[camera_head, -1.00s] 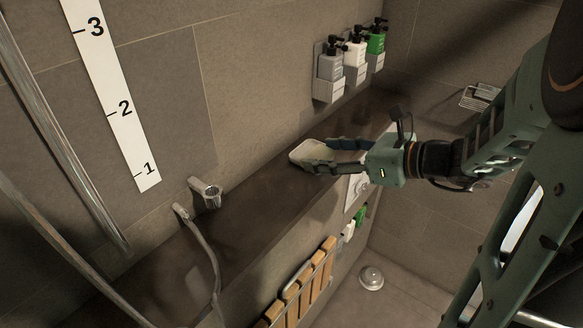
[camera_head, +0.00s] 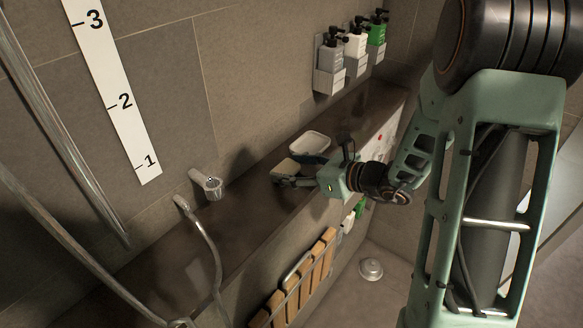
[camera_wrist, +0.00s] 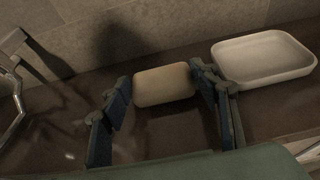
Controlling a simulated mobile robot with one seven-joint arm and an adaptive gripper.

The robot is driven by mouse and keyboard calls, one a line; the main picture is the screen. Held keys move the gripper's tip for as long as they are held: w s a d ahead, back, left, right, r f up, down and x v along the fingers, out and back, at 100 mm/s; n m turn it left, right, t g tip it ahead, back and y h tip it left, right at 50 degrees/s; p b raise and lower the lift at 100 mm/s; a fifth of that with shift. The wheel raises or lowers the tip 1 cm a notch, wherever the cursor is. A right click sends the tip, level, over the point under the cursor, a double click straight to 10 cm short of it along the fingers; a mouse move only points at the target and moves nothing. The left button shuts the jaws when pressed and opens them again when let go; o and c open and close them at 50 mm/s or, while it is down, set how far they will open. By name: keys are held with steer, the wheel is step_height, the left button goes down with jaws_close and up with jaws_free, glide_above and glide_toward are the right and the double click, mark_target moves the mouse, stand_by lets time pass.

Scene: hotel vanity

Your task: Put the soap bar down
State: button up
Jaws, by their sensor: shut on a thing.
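The cream soap bar (camera_wrist: 165,84) is between the two fingers of my gripper (camera_wrist: 161,80) in the wrist view. My gripper is shut on it, one finger at each end. In the head view the soap bar (camera_head: 284,167) shows at the fingertips of my gripper (camera_head: 288,170), low over the dark ledge. I cannot tell whether it touches the ledge. The white soap dish (camera_wrist: 263,57) is empty and sits on the ledge right of the soap. In the head view the dish (camera_head: 310,142) is just behind my gripper.
The dark ledge (camera_head: 245,222) is clear between my gripper and the shower fitting (camera_head: 206,184) with its hose. Pump bottles (camera_head: 355,45) hang on the wall at the back. A slatted wooden seat (camera_head: 300,278) is below the ledge's front edge.

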steer(key=shift+f, duration=0.15)
steer(key=o, duration=1.4)
steer(key=shift+o, duration=0.2)
